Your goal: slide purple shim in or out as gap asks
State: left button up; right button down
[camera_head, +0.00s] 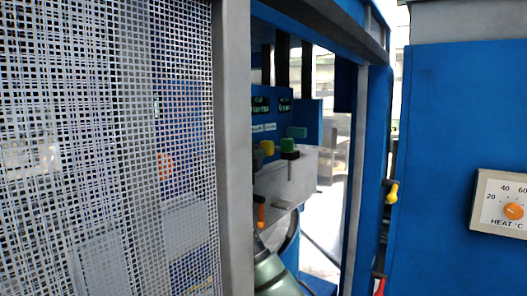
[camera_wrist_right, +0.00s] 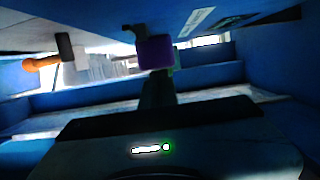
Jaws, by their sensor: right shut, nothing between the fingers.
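The purple shim (camera_wrist_right: 157,52) shows in the right wrist view as a small purple block with a dark tab at its upper left. It sits just past the tips of my right gripper (camera_wrist_right: 157,85), whose dark fingers are shut with nothing between them. I cannot tell whether the fingertips touch the shim. The gap and the shim's depth in it are not clear in the dark picture. In the head view I cannot make out the shim. A grey-green part of my right arm shows low in the machine opening; its fingers are not clear there. My left gripper is not in view.
An orange handle (camera_wrist_right: 42,64) sticks out left of the shim. In the head view, a mesh guard (camera_head: 110,150) and grey post (camera_head: 236,150) border the opening. A blue cabinet (camera_head: 450,120) with a heat dial (camera_head: 513,211) stands right.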

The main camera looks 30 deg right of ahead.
notch_tip(320, 180, up, 20)
jog(key=b, duration=0.2)
jog(key=shift+b, duration=0.35)
dwell(0.4)
